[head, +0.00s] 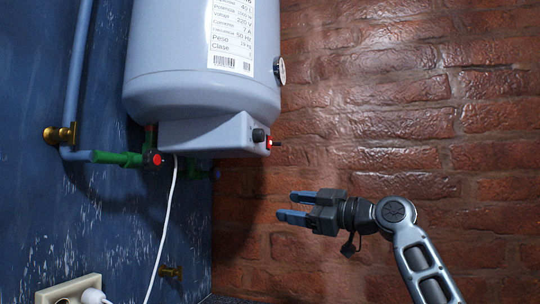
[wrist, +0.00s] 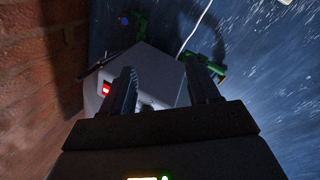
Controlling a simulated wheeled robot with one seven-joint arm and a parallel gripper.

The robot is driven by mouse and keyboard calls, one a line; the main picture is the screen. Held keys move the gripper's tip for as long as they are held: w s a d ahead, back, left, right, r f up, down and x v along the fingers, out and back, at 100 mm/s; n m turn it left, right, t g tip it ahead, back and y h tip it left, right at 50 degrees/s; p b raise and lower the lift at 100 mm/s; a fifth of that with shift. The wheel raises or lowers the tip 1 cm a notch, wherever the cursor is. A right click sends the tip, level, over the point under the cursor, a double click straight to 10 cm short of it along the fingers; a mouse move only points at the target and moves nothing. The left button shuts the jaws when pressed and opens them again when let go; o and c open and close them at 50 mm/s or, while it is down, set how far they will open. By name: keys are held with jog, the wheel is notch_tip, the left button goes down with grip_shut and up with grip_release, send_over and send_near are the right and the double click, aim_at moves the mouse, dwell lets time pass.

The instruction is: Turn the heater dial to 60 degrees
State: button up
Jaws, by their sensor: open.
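The heater (head: 190,60) is a pale grey tank on the blue wall, with a control box (head: 195,133) beneath it. A small black dial (head: 259,135) sits on the box's right end, beside a red-lit switch (head: 268,143). My gripper (head: 286,206) is open and empty, below and right of the dial, with its blue-grey fingers pointing left. It touches nothing. In the wrist view the two fingers (wrist: 162,74) stand apart in front of the grey box, and the red switch (wrist: 106,90) glows left of the left finger. I cannot make out the dial there.
A round gauge (head: 280,70) is on the tank's right side. Green valves (head: 118,158) and a blue pipe (head: 71,90) are at left. A white cable (head: 168,220) hangs to a socket (head: 70,291). The brick wall (head: 400,110) is at right. Free air surrounds my gripper.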

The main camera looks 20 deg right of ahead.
aim_at(263, 136)
notch_tip(263, 136, up, 16)
jog(key=s+n+g+y, duration=0.2)
jog(key=s+n, duration=0.1)
jog(key=n, duration=0.2)
jog(key=shift+w+d+p+x, duration=0.1)
jog(key=shift+p+x, duration=0.65)
jog(key=shift+x, duration=1.15)
jog(key=shift+w+d+p+x, duration=0.15)
jog(key=shift+p+x, duration=0.55)
jog(key=shift+x, duration=1.2)
jog(key=shift+f, duration=0.1)
jog(key=shift+c, duration=0.4)
jog(key=c, duration=1)
jog(key=shift+o, duration=0.2)
